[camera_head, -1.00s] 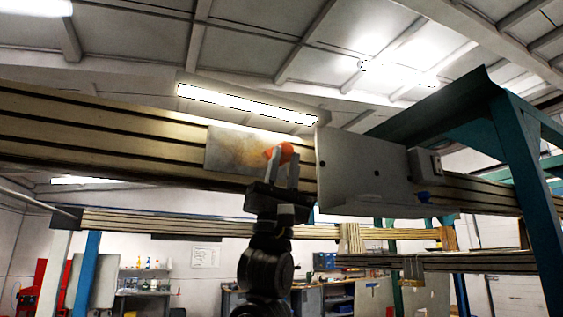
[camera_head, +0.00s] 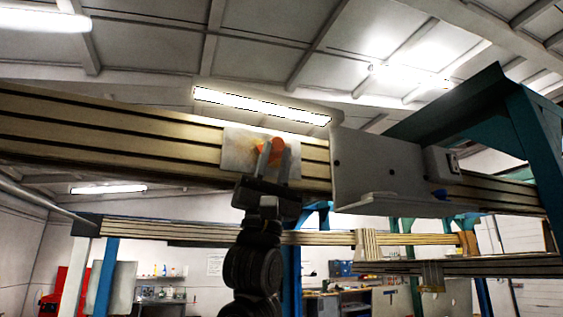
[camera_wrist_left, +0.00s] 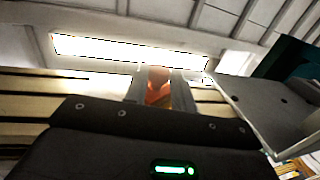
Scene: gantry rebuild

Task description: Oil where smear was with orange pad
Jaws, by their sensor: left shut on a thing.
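My left gripper (camera_head: 271,160) is raised to the gantry beam and shut on an orange pad (camera_head: 277,146). The pad also shows between the fingers in the left wrist view (camera_wrist_left: 157,84). Behind it, a pale metal plate (camera_head: 236,152) is fixed on the front of the beam (camera_head: 120,138). A faint brownish tint shows on the plate near the pad; the fingers hide part of it. I cannot tell whether the pad touches the plate. My right gripper is not in view.
A grey carriage plate (camera_head: 385,165) with a small box (camera_head: 441,162) stands out from the beam just right of the gripper. A teal post (camera_head: 540,150) rises at the far right. A lower beam (camera_head: 180,232) runs behind. Open space lies below the left part of the beam.

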